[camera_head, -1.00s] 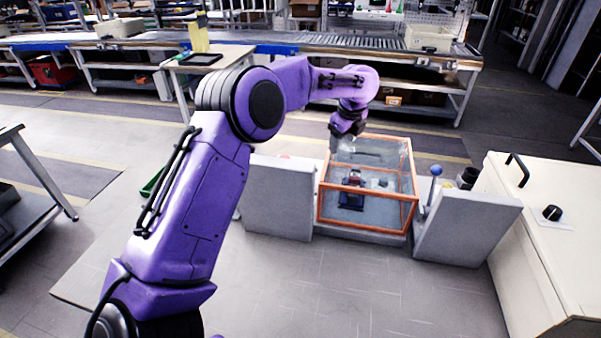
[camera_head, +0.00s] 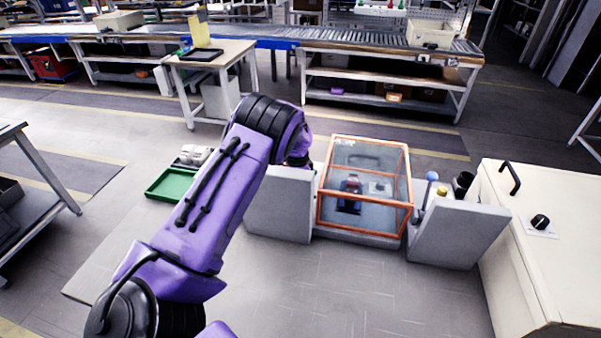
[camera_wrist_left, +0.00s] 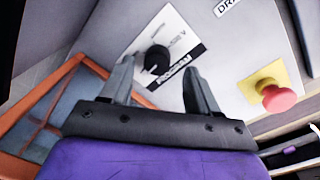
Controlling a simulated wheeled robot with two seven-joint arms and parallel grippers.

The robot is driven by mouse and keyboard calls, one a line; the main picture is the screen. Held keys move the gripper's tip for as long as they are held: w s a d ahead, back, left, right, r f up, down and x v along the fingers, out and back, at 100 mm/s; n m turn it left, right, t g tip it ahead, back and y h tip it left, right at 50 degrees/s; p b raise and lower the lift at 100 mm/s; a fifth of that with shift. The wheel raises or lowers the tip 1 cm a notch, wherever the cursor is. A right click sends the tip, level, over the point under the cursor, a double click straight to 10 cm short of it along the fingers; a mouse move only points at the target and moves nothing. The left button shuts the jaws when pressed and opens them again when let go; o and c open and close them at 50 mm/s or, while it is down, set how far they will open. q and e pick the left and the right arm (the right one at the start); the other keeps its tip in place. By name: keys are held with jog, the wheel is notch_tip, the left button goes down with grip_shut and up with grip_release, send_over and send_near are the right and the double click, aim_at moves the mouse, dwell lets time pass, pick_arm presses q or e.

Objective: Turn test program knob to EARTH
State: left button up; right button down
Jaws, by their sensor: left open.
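In the left wrist view, a black knob (camera_wrist_left: 157,59) with a white pointer line sits on a white plate marked with a label (camera_wrist_left: 183,67) that reads "PROGRAM", on a grey panel. My left gripper (camera_wrist_left: 159,66) is open, its two grey fingers reaching toward the panel on either side of the knob. I cannot tell whether they touch it. The label's smaller position lettering is too small to read fully. In the head view, my left arm hides the gripper and the knob beside the left grey console (camera_head: 278,205). My right gripper is not in view.
A red button (camera_wrist_left: 278,97) on a yellow base stands right of the fingers. An orange-framed clear box (camera_head: 365,185) is between the consoles. A cream cabinet (camera_head: 545,250) with another black knob (camera_head: 540,221) stands right. A green tray (camera_head: 170,184) lies left.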

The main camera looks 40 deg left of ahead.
pick_arm(q)
jog(key=shift+w+d+f, duration=0.15)
jog(key=shift+d+f, duration=0.05)
jog(key=shift+f, duration=1.05)
jog(key=c, duration=1)
jog(key=shift+c, duration=0.3)
